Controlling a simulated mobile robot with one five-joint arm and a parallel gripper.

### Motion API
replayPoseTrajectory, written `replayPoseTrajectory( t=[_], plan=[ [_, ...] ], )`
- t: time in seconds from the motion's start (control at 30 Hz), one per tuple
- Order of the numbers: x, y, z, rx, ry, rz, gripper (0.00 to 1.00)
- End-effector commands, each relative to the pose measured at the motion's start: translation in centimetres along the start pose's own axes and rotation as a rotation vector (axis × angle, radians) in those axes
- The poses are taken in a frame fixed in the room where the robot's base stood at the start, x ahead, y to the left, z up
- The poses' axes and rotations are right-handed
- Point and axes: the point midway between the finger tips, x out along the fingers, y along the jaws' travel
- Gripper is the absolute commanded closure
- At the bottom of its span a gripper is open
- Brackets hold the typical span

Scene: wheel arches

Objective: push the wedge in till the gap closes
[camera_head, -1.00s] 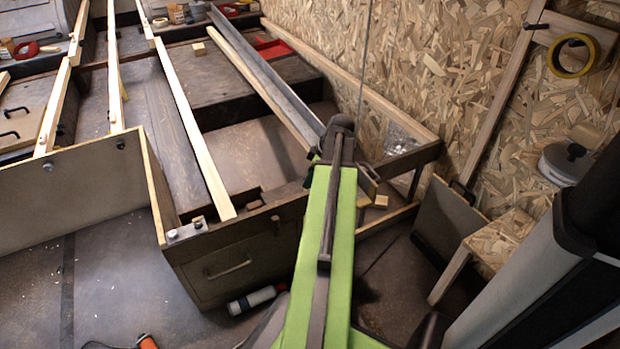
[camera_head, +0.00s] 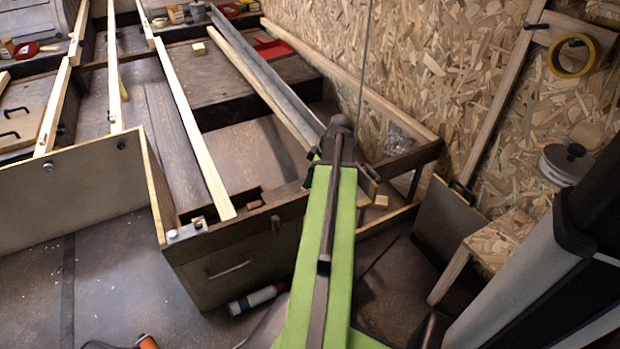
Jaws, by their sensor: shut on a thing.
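My green arm runs up the middle of the view to the corner of a dark wooden box frame. My gripper (camera_head: 342,128) is at its dark far end, seen mostly from behind. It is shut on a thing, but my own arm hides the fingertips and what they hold. I cannot make out the wedge or the gap for certain. A small pale wooden block (camera_head: 381,201) lies on a low ledge just right of the arm. Another small wooden block (camera_head: 200,48) lies on the dark panel farther back.
A metal-faced rail (camera_head: 262,75) and a pale batten (camera_head: 190,125) slope back across the frame. A chipboard wall (camera_head: 450,80) closes the right side. A bottle (camera_head: 257,299) lies on the floor by the drawer front (camera_head: 235,262). The floor at lower left is mostly clear.

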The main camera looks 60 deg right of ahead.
Motion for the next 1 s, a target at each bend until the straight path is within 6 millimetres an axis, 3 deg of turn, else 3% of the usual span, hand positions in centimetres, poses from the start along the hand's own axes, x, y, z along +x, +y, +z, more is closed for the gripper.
replayPoseTrajectory(
  t=[0.23,0.47,0.5,0.63,0.9,1.0],
  plan=[
    [-0.6,1.7,1.6,0.002,-0.003,0.001,1.0],
    [-0.6,1.6,1.6,0.001,-0.003,0.001,1.0],
    [-0.6,1.6,1.6,0.001,-0.004,0.001,0.66],
    [-0.6,1.6,1.6,0.001,-0.003,0.001,0.49],
    [-0.7,1.6,1.5,0.0,-0.002,0.001,0.48],
    [-1.6,1.6,1.4,0.001,-0.001,0.001,0.48]
  ],
)
